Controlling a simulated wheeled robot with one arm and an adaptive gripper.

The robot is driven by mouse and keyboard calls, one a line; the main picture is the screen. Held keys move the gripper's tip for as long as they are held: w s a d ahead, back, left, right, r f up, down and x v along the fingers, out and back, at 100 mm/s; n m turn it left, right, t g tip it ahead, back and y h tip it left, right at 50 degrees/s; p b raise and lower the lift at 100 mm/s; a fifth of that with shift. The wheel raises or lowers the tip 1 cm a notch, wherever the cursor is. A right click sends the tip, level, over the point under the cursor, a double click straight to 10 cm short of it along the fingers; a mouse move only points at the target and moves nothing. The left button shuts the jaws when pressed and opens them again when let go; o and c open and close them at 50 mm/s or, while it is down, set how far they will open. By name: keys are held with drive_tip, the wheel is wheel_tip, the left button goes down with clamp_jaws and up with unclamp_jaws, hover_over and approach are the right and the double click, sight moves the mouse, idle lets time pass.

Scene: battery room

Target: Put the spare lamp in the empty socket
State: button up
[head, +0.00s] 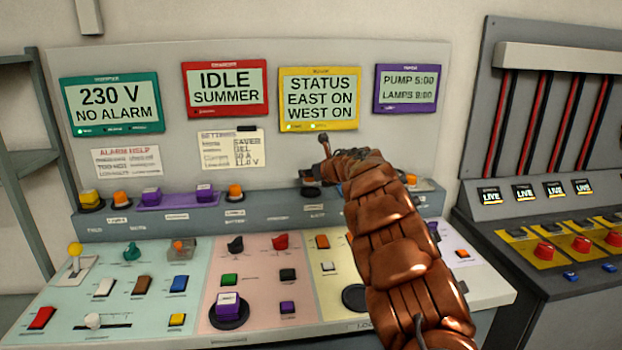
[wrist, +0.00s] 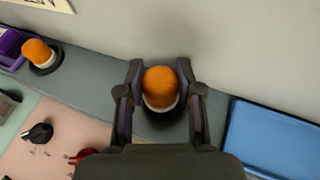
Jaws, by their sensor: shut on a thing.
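The spare lamp, an orange-capped lamp with a white base (wrist: 160,87), is between the fingers of my gripper (wrist: 160,97) in the wrist view. The fingers are shut on it from both sides, and it looks upright. A dark round socket (wrist: 165,118) shows just under and around its base; I cannot tell whether the lamp is seated or slightly above. In the head view a black socket (head: 311,191) shows on the ledge just left of my arm. My fingertips and the held lamp are not clear there.
An orange lamp in a black socket (head: 236,192) stands left on the ledge, beside a purple tray (head: 178,201) with purple lamps. A blue tray (wrist: 275,140) lies close right of my gripper. The wall with display screens (head: 320,98) rises behind. Knobs and switches cover the sloped panel.

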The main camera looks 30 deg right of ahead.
sight(311, 181)
drive_tip(key=shift+w+d, duration=0.15)
drive_tip(key=shift+w, duration=0.15)
drive_tip(key=shift+f, duration=1.8)
drive_tip(key=shift+f+b, duration=0.15)
drive_tip(key=shift+b, duration=0.2)
drive_tip(key=o, duration=1.1)
drive_tip(key=shift+o, duration=0.2)
drive_tip(key=shift+r, duration=0.25)
